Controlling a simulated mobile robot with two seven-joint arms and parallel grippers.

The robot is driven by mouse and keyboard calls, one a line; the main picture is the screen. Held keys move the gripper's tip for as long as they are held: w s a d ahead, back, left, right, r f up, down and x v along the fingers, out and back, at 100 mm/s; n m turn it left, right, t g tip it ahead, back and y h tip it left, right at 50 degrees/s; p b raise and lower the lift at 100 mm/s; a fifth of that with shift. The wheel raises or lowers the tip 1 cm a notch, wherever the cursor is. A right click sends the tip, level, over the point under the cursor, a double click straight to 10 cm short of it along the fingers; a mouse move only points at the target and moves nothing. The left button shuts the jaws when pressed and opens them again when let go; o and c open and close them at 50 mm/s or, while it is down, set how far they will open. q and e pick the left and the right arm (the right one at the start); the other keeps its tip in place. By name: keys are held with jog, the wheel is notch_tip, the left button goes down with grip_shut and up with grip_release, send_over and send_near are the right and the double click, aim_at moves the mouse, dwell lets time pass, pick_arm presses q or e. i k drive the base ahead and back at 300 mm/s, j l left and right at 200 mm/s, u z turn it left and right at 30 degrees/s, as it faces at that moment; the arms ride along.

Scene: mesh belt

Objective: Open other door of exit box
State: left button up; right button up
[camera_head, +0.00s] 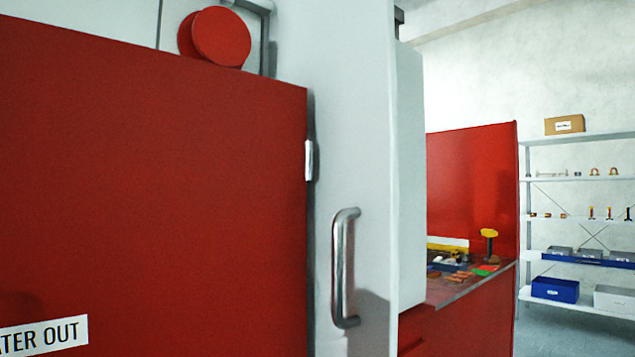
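A large red door panel (180,190) fills the left of the view. It carries a white label (42,335) cut off by the frame, reading "TER OUT". A small metal hinge-like fitting (309,160) sits at its right edge. Beside it stands a pale grey-white panel (345,100) with a vertical metal bar handle (343,268). I cannot tell which panel is the exit box's other door, or whether either is open. Neither of my grippers is in view.
A red workbench (455,325) with a red back panel (472,185) and small items stands behind the pale panel. A shelf rack (580,178) with boxes and tools is at the far right. A red round part (221,37) is at the top. Some floor (560,335) shows clear.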

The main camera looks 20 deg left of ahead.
aim_at(411, 112)
jog(key=u, duration=1.5)
jog(key=i+l+u, duration=0.2)
jog(key=l+u, duration=0.25)
jog(key=l, duration=0.15)
jog(key=i+l, duration=0.1)
jog(key=l, duration=0.5)
jog(key=i+l, duration=0.1)
jog(key=l, duration=0.5)
jog(key=i+l, duration=0.1)
jog(key=l, duration=0.55)
